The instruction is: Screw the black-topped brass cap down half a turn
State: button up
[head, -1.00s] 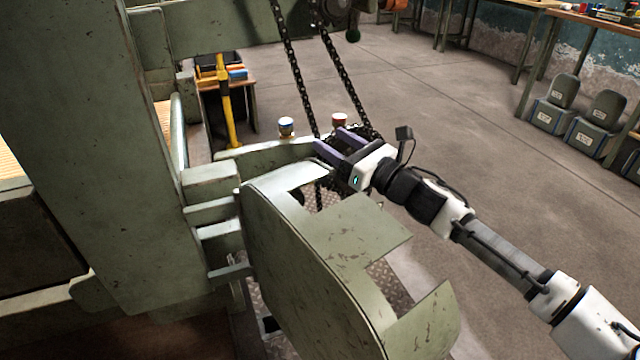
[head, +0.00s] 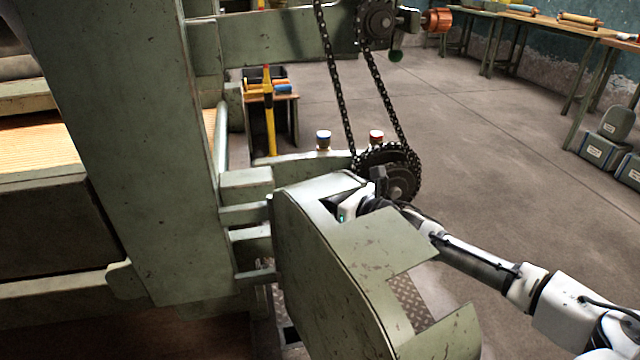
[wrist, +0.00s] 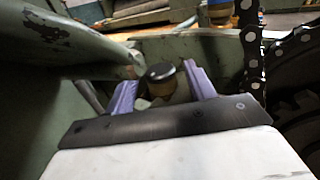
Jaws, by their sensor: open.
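The black-topped brass cap (wrist: 160,74) shows in the wrist view, its dark round top above a dull brass side. It stands in the gap between the two purple fingers of my gripper (wrist: 158,85). The fingers are apart, with the cap towards the far end of the gap; I see no clear contact on either side. In the head view the white body of my gripper (head: 349,212) is partly sunk behind the green guard. The fingers and the black-topped cap are hidden there.
The green guard (head: 310,250) stands close to my wrist. A chain and sprocket (head: 398,180) are just behind it. A blue-and-white cap (head: 323,140) and a red-and-white cap (head: 376,137) stand on the rail behind. Open floor lies to the right.

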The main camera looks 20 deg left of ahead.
jog(key=shift+x, duration=1.15)
jog(key=c, duration=1)
jog(key=shift+o, duration=0.2)
jog(key=shift+s+a+f+t+b, duration=0.1)
jog(key=shift+f+t+b, duration=0.15)
jog(key=shift+b, duration=0.2)
jog(key=shift+s+f+m+t+h+b, duration=0.1)
jog(key=shift+m+t+h+b, duration=0.3)
jog(key=shift+m+t+b, duration=0.35)
jog(key=m+t+b, duration=0.1)
jog(key=b, duration=0.1)
jog(key=shift+a+h+b, duration=0.15)
jog(key=shift+h+b, duration=0.15)
jog(key=shift+h, duration=0.1)
jog(key=shift+r+m+t+h+b, duration=0.3)
jog(key=shift+m+t+h, duration=0.1)
jog(key=shift+t, duration=0.2)
